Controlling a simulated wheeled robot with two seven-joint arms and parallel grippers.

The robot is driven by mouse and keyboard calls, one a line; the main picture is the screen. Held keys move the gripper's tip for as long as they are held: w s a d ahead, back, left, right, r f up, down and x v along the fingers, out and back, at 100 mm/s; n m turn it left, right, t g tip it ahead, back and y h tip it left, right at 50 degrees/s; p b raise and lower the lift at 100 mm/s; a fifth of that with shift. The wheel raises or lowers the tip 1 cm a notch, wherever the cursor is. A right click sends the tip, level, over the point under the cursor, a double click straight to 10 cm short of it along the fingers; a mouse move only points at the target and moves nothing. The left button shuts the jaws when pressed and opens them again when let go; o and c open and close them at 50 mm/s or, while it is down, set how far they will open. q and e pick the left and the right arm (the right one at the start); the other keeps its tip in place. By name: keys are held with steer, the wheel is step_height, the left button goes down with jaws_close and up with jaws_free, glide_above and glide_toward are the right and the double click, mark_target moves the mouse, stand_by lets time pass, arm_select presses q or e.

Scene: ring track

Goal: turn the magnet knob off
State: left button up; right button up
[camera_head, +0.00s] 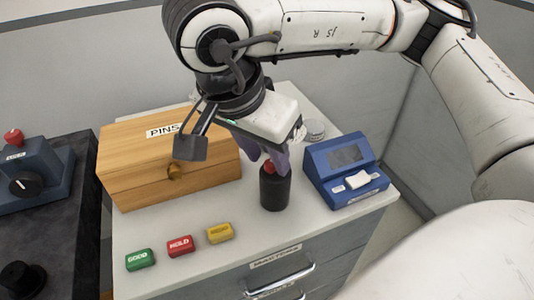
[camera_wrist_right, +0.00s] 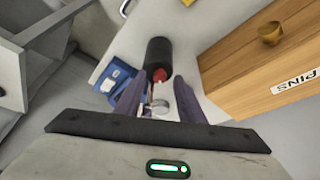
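A black round knob (camera_head: 25,184) with a white pointer mark sits on the front of a blue box (camera_head: 60,178) at the left edge of the head view. Another black knob (camera_head: 20,278) stands on the dark bench at lower left. No readable label shows which is the magnet knob. My right gripper (camera_head: 268,158) is over the white cabinet, far right of both knobs. My left gripper is out of view.
A wooden PINS box (camera_head: 150,185) stands left of the cylinder, and a blue device with a screen (camera_head: 345,170) stands right. Green, red and yellow blocks (camera_head: 180,246) lie along the front of the cabinet top (camera_head: 240,270). A gap separates cabinet and dark bench (camera_head: 70,235).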

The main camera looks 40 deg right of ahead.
steer(key=p+v, duration=0.1)
steer(key=v, duration=0.8)
steer(key=shift+r, duration=0.35)
steer(key=shift+a, duration=0.15)
